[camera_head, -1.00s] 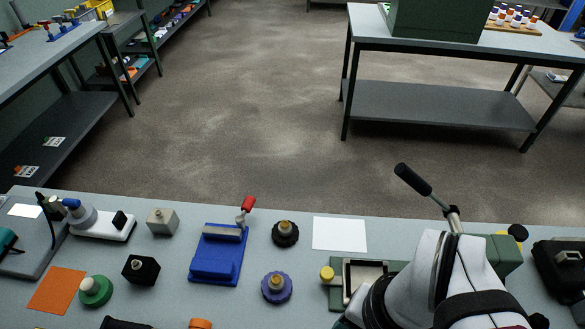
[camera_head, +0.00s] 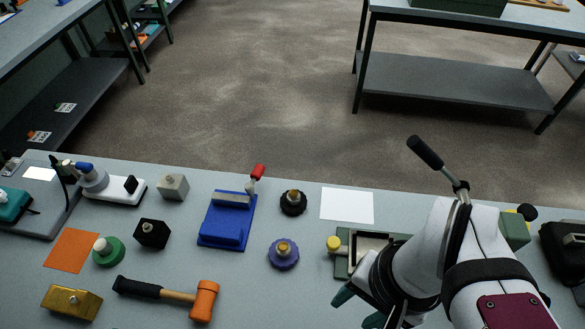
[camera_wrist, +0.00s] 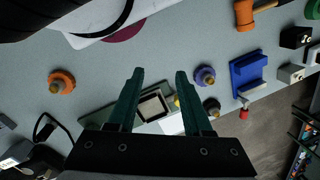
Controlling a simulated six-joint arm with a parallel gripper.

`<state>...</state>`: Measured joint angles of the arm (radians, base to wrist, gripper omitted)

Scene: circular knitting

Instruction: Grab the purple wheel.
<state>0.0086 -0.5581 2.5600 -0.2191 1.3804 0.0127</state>
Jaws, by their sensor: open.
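The purple wheel (camera_head: 283,257) has a scalloped rim and a brass-coloured knob on top. It lies flat on the grey bench, right of a blue fixture and in front of a black wheel. In the wrist view the purple wheel (camera_wrist: 204,77) is just right of the right finger, not between the fingers. My gripper (camera_wrist: 160,74) has two teal fingers spread wide, with nothing held between them. In the head view the teal fingers (camera_head: 358,307) show partly at the lower edge, right of the wheel and apart from it.
The green fixture (camera_head: 341,266) with a yellow knob stands right of the wheel. The black wheel (camera_head: 293,204), blue fixture (camera_head: 222,232), green wheel (camera_head: 108,254) and orange hammer (camera_head: 205,300) are around it. An orange wheel (camera_wrist: 62,82) shows in the wrist view. Bare bench lies in front of the purple wheel.

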